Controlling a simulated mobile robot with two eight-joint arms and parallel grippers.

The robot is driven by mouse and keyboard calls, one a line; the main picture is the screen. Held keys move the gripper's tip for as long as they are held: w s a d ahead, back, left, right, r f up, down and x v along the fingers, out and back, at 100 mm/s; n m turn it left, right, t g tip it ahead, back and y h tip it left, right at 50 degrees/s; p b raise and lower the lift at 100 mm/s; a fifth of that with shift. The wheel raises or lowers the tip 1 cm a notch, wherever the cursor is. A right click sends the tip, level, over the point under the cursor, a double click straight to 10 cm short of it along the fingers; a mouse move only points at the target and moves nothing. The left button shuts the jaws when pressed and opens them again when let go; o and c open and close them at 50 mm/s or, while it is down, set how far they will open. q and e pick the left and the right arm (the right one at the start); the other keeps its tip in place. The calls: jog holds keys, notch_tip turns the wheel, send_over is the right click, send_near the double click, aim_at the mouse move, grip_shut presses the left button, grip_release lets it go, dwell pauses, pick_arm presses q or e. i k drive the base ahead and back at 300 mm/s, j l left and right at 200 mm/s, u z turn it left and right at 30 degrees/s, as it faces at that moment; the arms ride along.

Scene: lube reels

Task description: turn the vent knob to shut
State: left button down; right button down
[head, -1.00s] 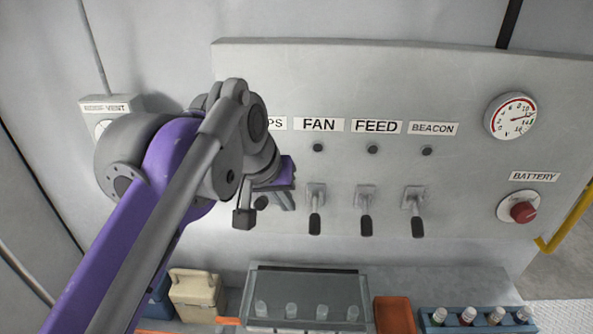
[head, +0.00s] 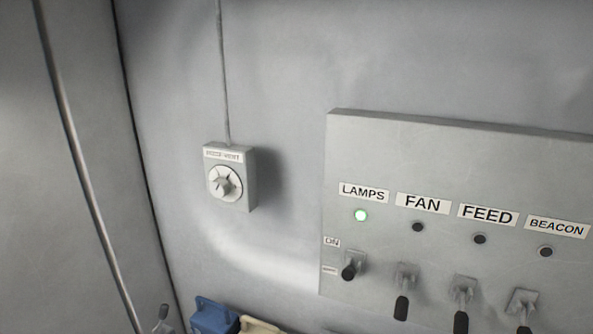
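The vent knob (head: 225,183) is a round, pale knob with a dark pointer-like mark. It sits on the front of a small grey wall box (head: 249,181) under a label that is hard to read now. A cable or conduit runs up the wall from the box. Nothing touches or covers the knob. The knob's exact setting is too small to read. Neither of my grippers shows in the head view.
A grey switch panel (head: 455,143) stands to the right, with levers under the labels LAMPS, FAN, FEED and BEACON. The LAMPS light (head: 361,215) glows green; the others are dark. A blue container (head: 213,317) is at the bottom. The wall around the vent box is clear.

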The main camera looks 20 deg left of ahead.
aim_at(220, 187)
jog(key=u, duration=1.2)
